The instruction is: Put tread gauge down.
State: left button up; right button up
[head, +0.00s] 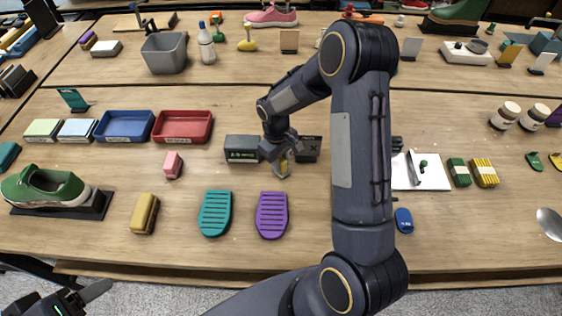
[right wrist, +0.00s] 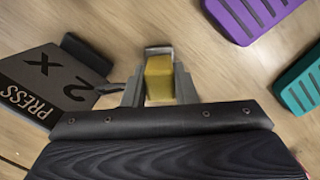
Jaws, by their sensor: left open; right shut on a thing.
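The tread gauge shows as a small yellow block with a grey metal end in the right wrist view (right wrist: 159,80); in the head view (head: 283,168) it is small and partly hidden by the gripper. My right gripper (right wrist: 158,88) is shut on it, one finger on each side. It is held at the front of the dark press box (head: 242,150), over or on bare wood; I cannot tell whether it touches the table. My left gripper (head: 92,292) is open and empty at the bottom left, off the table's front edge.
A purple sole (head: 272,215) and a teal sole (head: 215,213) lie in front of the gauge. A red tray (head: 182,141) and a blue tray (head: 124,141) stand to the left. My right arm hides part of the table. Bare wood lies around the yellow-brown brush (head: 145,213).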

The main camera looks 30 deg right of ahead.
aim_at(281, 160)
jog(key=o, duration=0.9)
jog(key=shift+r+p, duration=0.45)
jog(key=shift+p, duration=0.05)
jog(key=r+p, duration=0.2)
jog(key=r, duration=0.1)
jog(key=r+p, duration=0.1)
jog(key=r, duration=0.1)
jog(key=shift+w+r, duration=0.15)
jog(key=shift+w, duration=0.2)
jog(key=s+a+r+m+t+y, duration=0.1)
jog(key=s+r+t, duration=0.1)
jog(key=s+r, duration=0.5)
jog(key=s+a+r+m+t+y, duration=0.1)
jog(key=s+r, duration=0.1)
jog(key=r, duration=0.8)
jog(key=s+a+r+m+t, duration=0.1)
jog(key=s, duration=0.3)
jog(key=s+a+r+t+y, duration=0.1)
jog(key=s+a, duration=0.1)
jog(key=s, duration=0.3)
jog(key=s+a+m+t+y, duration=0.1)
jog(key=s+a+t, duration=0.1)
jog(key=s, duration=0.2)
jog(key=shift+s+a+r+m, duration=0.15)
jog(key=shift+s+r+m, duration=0.15)
jog(key=shift+s+r, duration=0.1)
